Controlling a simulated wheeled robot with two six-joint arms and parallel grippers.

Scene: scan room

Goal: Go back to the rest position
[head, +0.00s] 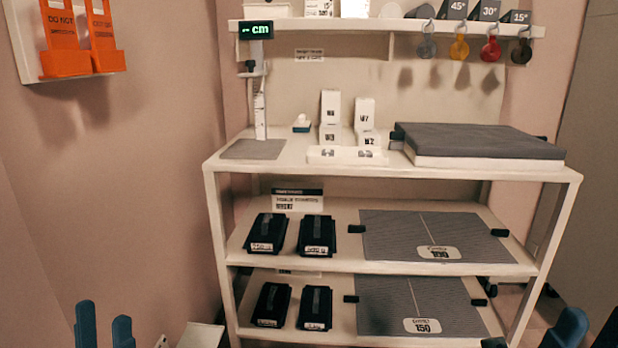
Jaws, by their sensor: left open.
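My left gripper (104,328) is at the bottom left edge. Its two blue fingertips stand up with a gap between them, so it is open, and nothing shows between them. Blue parts of my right gripper (566,328) show at the bottom right corner, cut off by the frame edge. Whether it is open or shut cannot be made out. Both grippers appear low in the view, in front of the white shelf unit (390,172), and neither visibly holds anything.
The shelf's top carries a height gauge (260,95), white labelled blocks (365,113) and a grey-topped pad (480,140). Lower shelves hold black weights (265,233) and grey mats (400,232). Orange holders (103,40) hang on the left wall. A white object (200,335) stands near my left gripper.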

